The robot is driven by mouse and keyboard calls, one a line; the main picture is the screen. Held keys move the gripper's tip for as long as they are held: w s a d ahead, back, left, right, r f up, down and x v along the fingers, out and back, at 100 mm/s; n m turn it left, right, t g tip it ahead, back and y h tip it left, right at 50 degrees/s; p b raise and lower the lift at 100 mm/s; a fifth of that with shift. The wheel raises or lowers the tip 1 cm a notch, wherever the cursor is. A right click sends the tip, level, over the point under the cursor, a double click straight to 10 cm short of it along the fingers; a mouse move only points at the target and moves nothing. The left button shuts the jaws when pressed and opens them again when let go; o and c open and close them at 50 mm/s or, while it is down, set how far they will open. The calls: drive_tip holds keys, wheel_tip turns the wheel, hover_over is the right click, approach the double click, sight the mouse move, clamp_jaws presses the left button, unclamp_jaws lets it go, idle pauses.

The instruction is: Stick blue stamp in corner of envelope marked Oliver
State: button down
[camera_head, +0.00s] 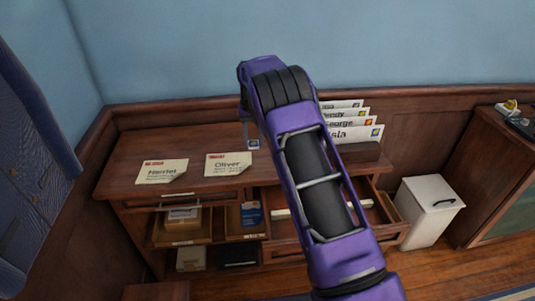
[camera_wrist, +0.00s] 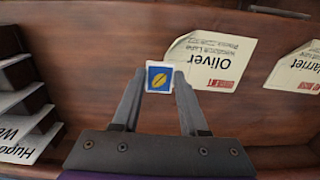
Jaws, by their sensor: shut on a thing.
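The blue stamp (camera_wrist: 160,77) has a white border and a yellow oval. My gripper (camera_wrist: 158,84) is shut on it, between its fingertips. In the head view the stamp (camera_head: 253,144) shows just beyond the right far corner of the Oliver envelope (camera_head: 228,168). The cream Oliver envelope, with a red mark at its upper left, lies flat on the desk. In the wrist view this envelope (camera_wrist: 205,62) appears upside down, right of the stamp. I cannot tell how high the stamp is above the desk.
The Harriet envelope (camera_head: 162,173) lies left on the desk (camera_head: 125,148). A rack (camera_head: 362,152) of named, stamped envelopes stands at the right. An open drawer (camera_head: 378,211) juts out below, partly behind my arm. A white bin (camera_head: 428,208) stands on the floor at right.

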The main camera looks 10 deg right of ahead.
sight(243, 159)
drive_tip(key=shift+w+a+f+p, duration=0.15)
drive_tip(key=shift+w+a+f, duration=0.1)
drive_tip(key=shift+w+a, duration=0.6)
drive_tip(key=shift+w+a+f+p, duration=0.2)
drive_tip(key=shift+w+a, duration=0.35)
drive_tip(key=shift+a, duration=0.45)
drive_tip(key=shift+f+b, duration=1.35)
drive_tip(key=shift+f, duration=1.6)
unclamp_jaws()
drive_tip(key=shift+r+p, duration=1.4)
drive_tip(key=shift+r, duration=2.1)
